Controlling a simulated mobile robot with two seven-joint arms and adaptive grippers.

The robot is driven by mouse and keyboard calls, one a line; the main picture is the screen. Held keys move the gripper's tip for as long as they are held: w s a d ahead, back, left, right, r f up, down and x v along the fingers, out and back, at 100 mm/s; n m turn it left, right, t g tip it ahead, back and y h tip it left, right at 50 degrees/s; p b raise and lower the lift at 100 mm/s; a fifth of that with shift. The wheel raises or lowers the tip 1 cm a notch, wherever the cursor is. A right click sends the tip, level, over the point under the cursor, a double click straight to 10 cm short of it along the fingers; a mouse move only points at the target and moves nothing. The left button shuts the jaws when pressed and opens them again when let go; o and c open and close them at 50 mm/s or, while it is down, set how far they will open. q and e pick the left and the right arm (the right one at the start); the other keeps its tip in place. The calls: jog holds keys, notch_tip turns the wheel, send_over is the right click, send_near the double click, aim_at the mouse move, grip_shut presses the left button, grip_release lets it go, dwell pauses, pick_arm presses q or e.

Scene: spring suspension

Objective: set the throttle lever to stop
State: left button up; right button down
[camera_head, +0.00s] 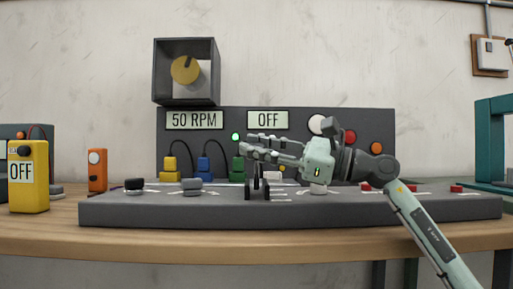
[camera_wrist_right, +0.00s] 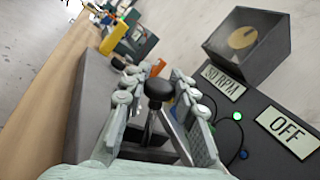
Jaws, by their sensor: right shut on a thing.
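The throttle lever (camera_head: 257,187) stands in a dark bracket near the middle of the grey console (camera_head: 350,212). My right gripper (camera_head: 251,148) reaches in from the right at the top of the lever and hides its knob in the head view. In the right wrist view, the lever's black knob (camera_wrist_right: 158,89) sits between the two fingers of my right gripper (camera_wrist_right: 157,72), which is shut on the lever. The display plates above read "50 RPM" (camera_head: 195,120) and "OFF" (camera_head: 268,120). My left gripper is not in view.
A boxed yellow dial (camera_head: 185,69) tops the back panel. A green lamp (camera_head: 235,136) is lit. Knobs (camera_head: 191,186) and red buttons (camera_head: 456,188) line the console. A yellow "OFF" meter (camera_head: 28,178) stands at left, a teal frame (camera_head: 490,140) at right.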

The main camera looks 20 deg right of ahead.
jog(key=c, duration=1.2)
grip_release()
jog(key=v, duration=1.2)
jog(key=shift+f, duration=0.1)
